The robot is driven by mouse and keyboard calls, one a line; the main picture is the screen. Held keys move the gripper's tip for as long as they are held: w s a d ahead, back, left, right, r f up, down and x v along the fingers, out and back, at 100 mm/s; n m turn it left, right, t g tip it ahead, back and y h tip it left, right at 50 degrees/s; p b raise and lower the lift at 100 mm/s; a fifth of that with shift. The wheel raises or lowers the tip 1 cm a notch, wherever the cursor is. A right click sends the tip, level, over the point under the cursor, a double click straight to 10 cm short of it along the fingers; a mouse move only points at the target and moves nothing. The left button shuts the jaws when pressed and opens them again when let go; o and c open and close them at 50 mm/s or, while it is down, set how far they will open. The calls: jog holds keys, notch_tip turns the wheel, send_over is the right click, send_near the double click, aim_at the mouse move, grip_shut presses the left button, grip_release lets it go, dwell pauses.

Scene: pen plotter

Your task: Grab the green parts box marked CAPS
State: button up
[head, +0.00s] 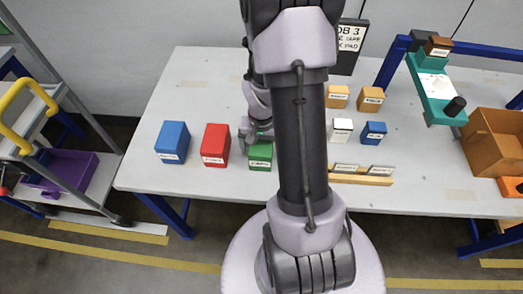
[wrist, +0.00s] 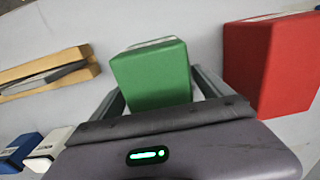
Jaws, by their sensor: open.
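The green box (head: 260,155) stands on the white table, right of the red box, with a white label on its front that is too small to read for sure. My arm hides part of its right side in the head view. My gripper (head: 258,135) is at the green box, low over the table. In the wrist view the green box (wrist: 152,78) sits between the two open fingers (wrist: 155,88), one on each side. I cannot tell whether either finger touches it.
A red box (head: 215,145) and a blue box (head: 173,142) stand to the left. A wooden holder (head: 360,179), a white box (head: 341,130), a small blue box (head: 373,133) and two orange boxes (head: 371,99) are to the right. The table's front left is clear.

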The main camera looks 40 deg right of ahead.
jog(key=shift+r, duration=0.1)
jog(key=c, duration=1.7)
jog(key=shift+c, duration=0.2)
